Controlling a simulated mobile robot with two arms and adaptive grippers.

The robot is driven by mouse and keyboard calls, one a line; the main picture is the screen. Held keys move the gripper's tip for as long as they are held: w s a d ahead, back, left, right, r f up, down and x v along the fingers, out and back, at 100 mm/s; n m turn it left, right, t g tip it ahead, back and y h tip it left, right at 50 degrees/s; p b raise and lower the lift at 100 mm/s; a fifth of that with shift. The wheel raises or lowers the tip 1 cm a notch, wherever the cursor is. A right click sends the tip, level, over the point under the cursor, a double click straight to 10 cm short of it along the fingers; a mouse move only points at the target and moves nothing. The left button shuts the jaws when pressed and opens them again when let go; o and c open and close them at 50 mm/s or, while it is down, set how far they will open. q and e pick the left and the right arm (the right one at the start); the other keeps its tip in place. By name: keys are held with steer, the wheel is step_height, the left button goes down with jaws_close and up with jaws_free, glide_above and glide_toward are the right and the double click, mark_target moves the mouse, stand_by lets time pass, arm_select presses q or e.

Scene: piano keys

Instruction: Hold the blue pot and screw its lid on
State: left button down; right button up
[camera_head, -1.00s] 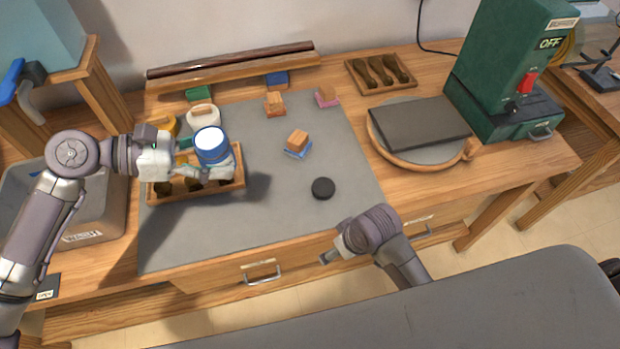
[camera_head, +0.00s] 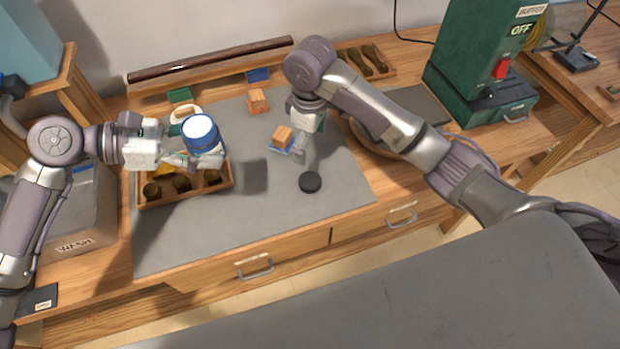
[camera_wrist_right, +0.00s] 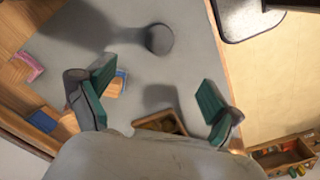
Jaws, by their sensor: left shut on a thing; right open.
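The blue pot (camera_head: 203,135), with a white round top face, is held upright above the wooden tray. My left gripper (camera_head: 192,158) is shut on it from the left. A black round disc, apparently the lid (camera_head: 310,182), lies flat on the grey mat; it also shows in the right wrist view (camera_wrist_right: 159,39). My right gripper (camera_head: 301,150) is open and empty above the mat, just behind the lid and beside a wooden block on a blue base (camera_head: 282,139). In the right wrist view its two green-padded fingers (camera_wrist_right: 155,97) are wide apart, with the lid beyond them.
The wooden tray (camera_head: 152,203) holds several dark round things. Coloured blocks, including an orange one (camera_head: 257,101), stand at the back of the mat (camera_head: 270,222). A green machine (camera_head: 478,60) stands at the right. The front of the mat is clear.

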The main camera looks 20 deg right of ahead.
arm_select(q)
steer(key=shift+r, duration=0.1)
arm_select(e)
steer(key=shift+r, duration=0.2)
arm_select(q)
steer(key=shift+r+p, duration=0.6)
steer(key=shift+p, duration=0.05)
arm_select(e)
glide_above(310, 180)
step_height(310, 180, down, 9)
steer(key=shift+f, duration=0.15)
arm_select(q)
steer(key=shift+r+p, duration=0.35)
steer(key=shift+r, duration=0.05)
arm_select(e)
step_height(310, 180, down, 6)
steer(key=shift+f, duration=0.15)
steer(key=c, duration=1)
